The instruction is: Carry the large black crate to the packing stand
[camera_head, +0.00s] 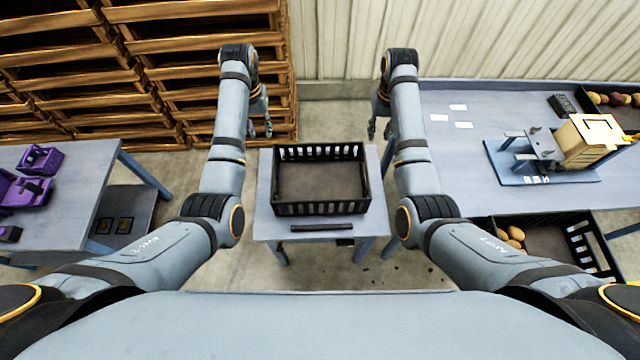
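A large black crate (320,209) with slatted walls stands upright on a small grey-blue stand (262,215) in the middle of the head view. It looks empty, with a brown floor. My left gripper (260,130) is beyond the crate's back left corner, apart from it, with its fingers spread and nothing between them. My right gripper (379,130) is beyond the back right corner, also apart and empty, with its fingers spread. Another black crate (583,245), with a few potatoes (512,238) in it, is at the lower right, partly hidden by my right arm.
A dark bar (322,228) lies on the stand before the crate. A grey bench (455,150) at right holds a cream machine (590,140) and white cards (458,107). A left table (85,190) holds purple baskets (40,158). Wooden pallets (190,40) stand behind.

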